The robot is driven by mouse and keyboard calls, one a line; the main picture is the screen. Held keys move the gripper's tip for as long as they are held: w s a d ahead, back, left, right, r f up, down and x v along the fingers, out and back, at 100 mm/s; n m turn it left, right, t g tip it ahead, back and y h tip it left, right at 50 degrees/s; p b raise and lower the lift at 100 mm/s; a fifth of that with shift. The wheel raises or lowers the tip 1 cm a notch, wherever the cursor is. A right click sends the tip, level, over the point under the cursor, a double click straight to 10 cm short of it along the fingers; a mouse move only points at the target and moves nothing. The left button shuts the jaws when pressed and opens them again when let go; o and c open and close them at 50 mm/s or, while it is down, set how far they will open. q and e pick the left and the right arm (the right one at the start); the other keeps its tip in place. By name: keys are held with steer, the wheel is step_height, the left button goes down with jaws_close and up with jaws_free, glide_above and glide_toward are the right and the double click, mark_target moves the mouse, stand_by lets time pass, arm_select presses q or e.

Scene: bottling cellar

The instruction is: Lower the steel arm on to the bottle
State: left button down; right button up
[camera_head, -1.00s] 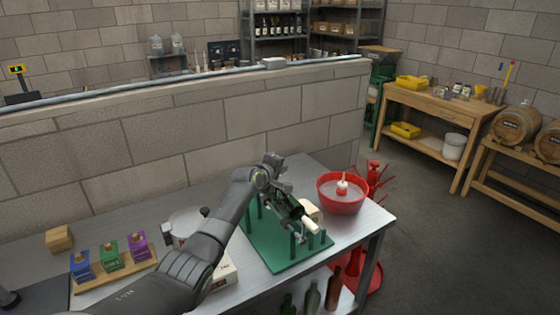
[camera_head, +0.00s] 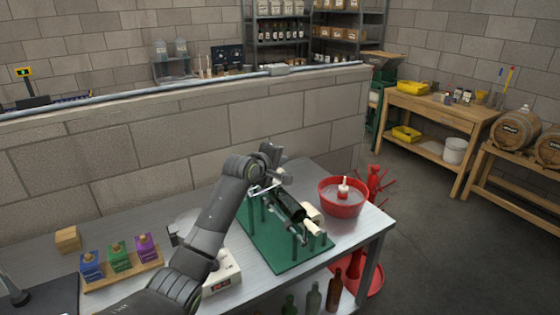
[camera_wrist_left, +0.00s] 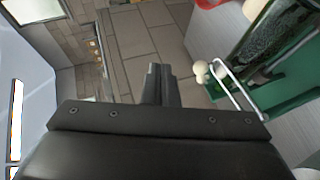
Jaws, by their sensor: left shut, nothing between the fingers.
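A dark green bottle (camera_head: 288,206) lies tilted in a green stand (camera_head: 262,246); part of it also shows in the wrist view (camera_wrist_left: 268,45). The steel arm (camera_head: 262,188), a thin bright rod, is at the bottle's far left end. In the wrist view the steel arm (camera_wrist_left: 236,88) is a bent loop with a pale round knob beside the bottle. I cannot tell whether it touches the glass. My left gripper (camera_wrist_left: 161,72) is shut and empty, left of the knob and apart from it. In the head view its fingers (camera_head: 284,178) are small, above the far end of the stand.
A red bowl (camera_head: 342,205) stands right of the stand. A white boxed device (camera_head: 222,272) and a wooden tray (camera_head: 124,275) with three coloured boxes are on the left of the steel table. A block wall (camera_head: 200,125) rises behind. Several bottles stand below the table.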

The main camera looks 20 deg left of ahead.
arm_select(q)
steer(key=shift+s+r, duration=0.3)
steer(key=shift+r, duration=0.1)
steer(key=shift+s+r, duration=0.1)
